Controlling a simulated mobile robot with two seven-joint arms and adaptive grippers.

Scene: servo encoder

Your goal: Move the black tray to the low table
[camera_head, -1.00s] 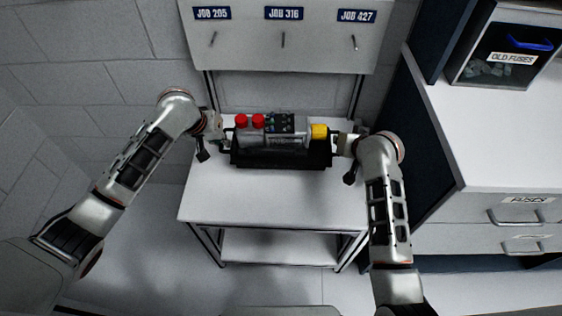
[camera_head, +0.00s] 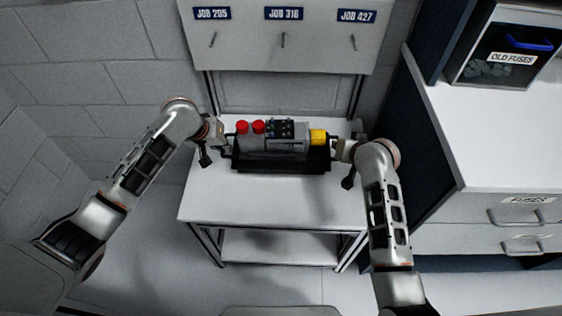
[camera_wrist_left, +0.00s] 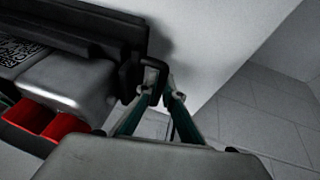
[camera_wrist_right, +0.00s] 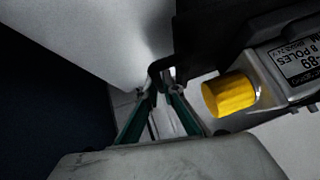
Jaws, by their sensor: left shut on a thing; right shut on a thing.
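The black tray (camera_head: 283,167) is at the middle of the head view, over the white table (camera_head: 215,201). It carries a grey servo motor (camera_head: 272,143) with red caps (camera_head: 250,127) and a yellow end (camera_head: 319,136). My left gripper (camera_head: 224,147) is shut on the tray's left handle, which shows in the left wrist view (camera_wrist_left: 148,75). My right gripper (camera_head: 338,150) is shut on the right handle, which shows in the right wrist view (camera_wrist_right: 158,70). The tray looks level. Whether its underside is clear of the tabletop is hard to tell.
A board (camera_head: 283,40) with job labels and hooks stands behind the table. At the right is a white-topped cabinet (camera_head: 500,130) with a fuses drawer and an old-fuses bin (camera_head: 505,60). The table's front half is bare, with a lower shelf (camera_head: 280,247) beneath.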

